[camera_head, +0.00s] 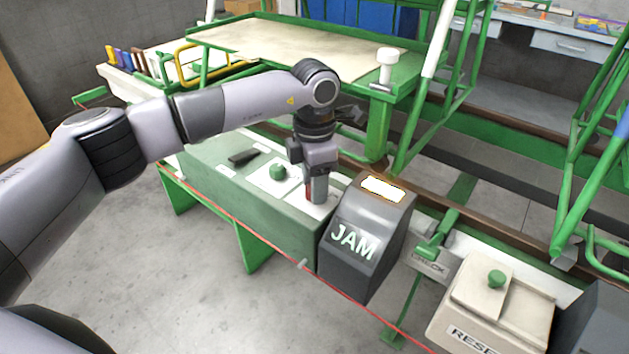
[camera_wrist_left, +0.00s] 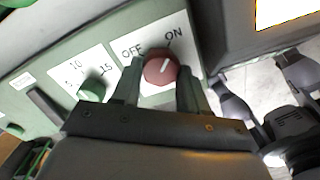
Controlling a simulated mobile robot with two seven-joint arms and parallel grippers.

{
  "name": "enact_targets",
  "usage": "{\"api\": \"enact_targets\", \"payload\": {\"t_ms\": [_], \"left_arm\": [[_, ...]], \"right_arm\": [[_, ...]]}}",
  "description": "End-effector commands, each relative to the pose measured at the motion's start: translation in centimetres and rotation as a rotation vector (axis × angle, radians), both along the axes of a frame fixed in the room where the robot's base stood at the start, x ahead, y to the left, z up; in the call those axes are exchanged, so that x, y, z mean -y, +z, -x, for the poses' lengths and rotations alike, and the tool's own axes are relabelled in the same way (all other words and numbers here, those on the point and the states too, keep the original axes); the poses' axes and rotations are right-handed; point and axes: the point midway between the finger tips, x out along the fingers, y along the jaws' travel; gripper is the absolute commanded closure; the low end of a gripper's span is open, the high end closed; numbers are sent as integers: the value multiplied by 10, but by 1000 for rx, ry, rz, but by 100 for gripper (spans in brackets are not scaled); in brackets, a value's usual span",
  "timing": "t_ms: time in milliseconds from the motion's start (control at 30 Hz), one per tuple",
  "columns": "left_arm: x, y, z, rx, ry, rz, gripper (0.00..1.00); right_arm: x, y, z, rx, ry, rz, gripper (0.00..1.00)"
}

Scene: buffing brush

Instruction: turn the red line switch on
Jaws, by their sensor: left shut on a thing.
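The red line switch (camera_wrist_left: 160,73) is a round red knob on a white plate marked OFF and ON, in the left wrist view. Its white pointer line slants up and to the right, toward the ON side. My left gripper (camera_wrist_left: 158,88) is shut on the knob, one finger on each side. In the head view my left gripper (camera_head: 317,193) points down at the panel, and only a sliver of the red knob (camera_head: 308,189) shows beside the fingers. My right gripper is not clearly seen.
A dark box marked JAM (camera_head: 352,243) stands close to the right of the gripper. A green knob (camera_head: 277,172) and a black handle (camera_head: 243,157) lie to its left on the green console (camera_head: 215,180). A red cord (camera_head: 235,217) runs along the front.

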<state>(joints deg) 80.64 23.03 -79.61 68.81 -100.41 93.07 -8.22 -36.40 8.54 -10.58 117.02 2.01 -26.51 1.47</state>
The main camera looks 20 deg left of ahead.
Motion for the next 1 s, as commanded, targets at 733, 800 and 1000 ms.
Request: {"api": "enact_targets", "payload": {"t_ms": [733,800,1000], "left_arm": [[0,21,-1,4,-1,1,31],[0,34,-1,6,-1,0,31],[0,63,-1,5,-1,0,31]], "right_arm": [[0,1,0,2,0,1,100],[0,2,0,2,0,2,100],[1,2,0,4,1,2,100]]}}
